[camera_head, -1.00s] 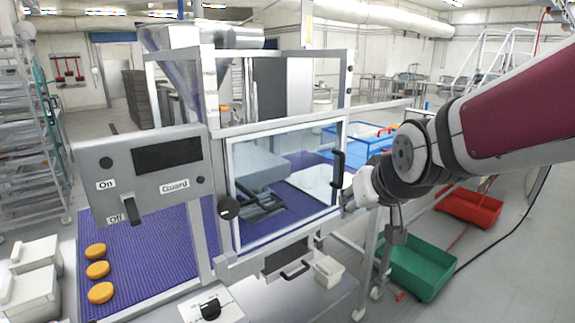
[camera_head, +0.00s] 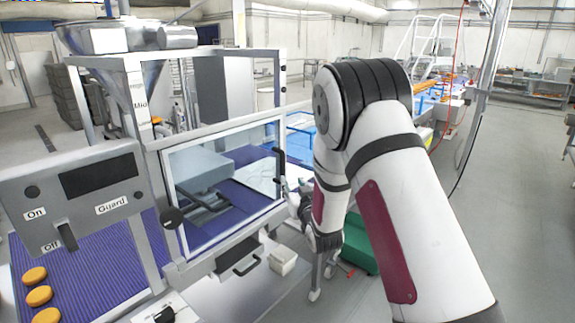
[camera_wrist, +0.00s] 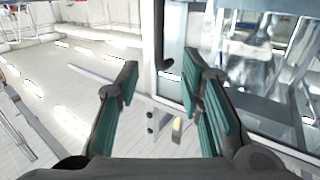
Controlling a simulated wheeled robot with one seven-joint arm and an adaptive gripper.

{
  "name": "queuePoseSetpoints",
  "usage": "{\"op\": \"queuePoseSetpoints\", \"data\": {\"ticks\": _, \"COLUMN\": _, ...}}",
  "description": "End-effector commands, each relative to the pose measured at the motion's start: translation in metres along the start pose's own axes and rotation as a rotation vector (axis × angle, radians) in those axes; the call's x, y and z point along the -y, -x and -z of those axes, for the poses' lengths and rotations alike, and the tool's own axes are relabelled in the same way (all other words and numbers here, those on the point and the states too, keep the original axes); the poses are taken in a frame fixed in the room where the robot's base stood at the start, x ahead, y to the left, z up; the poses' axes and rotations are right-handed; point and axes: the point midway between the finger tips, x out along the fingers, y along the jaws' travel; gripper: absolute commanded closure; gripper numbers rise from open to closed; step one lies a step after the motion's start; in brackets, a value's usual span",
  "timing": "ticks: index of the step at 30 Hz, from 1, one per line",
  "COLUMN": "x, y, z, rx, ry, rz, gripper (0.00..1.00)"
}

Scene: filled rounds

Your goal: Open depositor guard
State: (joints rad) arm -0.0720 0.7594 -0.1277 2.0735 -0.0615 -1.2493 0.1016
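The depositor guard (camera_head: 225,185) is a clear panel in a pale metal frame on the front of the machine. It sits shut, flat in its opening, in the head view. Its black upright handle (camera_head: 279,166) is on the panel's right edge. My gripper (camera_head: 287,189) is just below and right of the handle, small and partly hidden by my arm. In the wrist view my gripper (camera_wrist: 162,68) is open, its teal-padded fingers apart. The dark handle (camera_wrist: 160,35) shows beyond the fingertips, nearer the right finger. Nothing visible is held; contact with the handle cannot be told.
A grey control box (camera_head: 75,195) with On, Off and Guard labels stands left of the guard. Orange rounds (camera_head: 38,296) lie on the purple belt (camera_head: 90,262). A green crate (camera_head: 360,243) is on the floor behind my arm. The floor at right is clear.

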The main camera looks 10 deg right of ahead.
Motion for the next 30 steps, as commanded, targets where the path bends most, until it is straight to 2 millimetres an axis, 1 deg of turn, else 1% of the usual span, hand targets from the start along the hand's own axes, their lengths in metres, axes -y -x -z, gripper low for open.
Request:
{"op": "queuePoseSetpoints", "data": {"ticks": 4, "x": 0.001, "y": -0.004, "z": -0.003, "rx": -0.016, "ry": 0.001, "rz": 0.004, "gripper": 0.65}}
{"op": "queuePoseSetpoints", "data": {"ticks": 7, "x": 0.001, "y": -0.014, "z": -0.003, "rx": -0.017, "ry": 0.002, "rz": 0.004, "gripper": 0.65}}
{"op": "queuePoseSetpoints", "data": {"ticks": 11, "x": 0.001, "y": -0.036, "z": -0.002, "rx": -0.018, "ry": 0.002, "rz": 0.004, "gripper": 0.65}}
{"op": "queuePoseSetpoints", "data": {"ticks": 21, "x": 0.0, "y": -0.102, "z": -0.001, "rx": -0.017, "ry": 0.002, "rz": 0.003, "gripper": 0.65}}
{"op": "queuePoseSetpoints", "data": {"ticks": 25, "x": 0.001, "y": -0.121, "z": -0.001, "rx": -0.016, "ry": 0.002, "rz": 0.003, "gripper": 0.65}}
{"op": "queuePoseSetpoints", "data": {"ticks": 30, "x": 0.001, "y": -0.134, "z": -0.001, "rx": -0.015, "ry": 0.002, "rz": 0.003, "gripper": 0.65}}
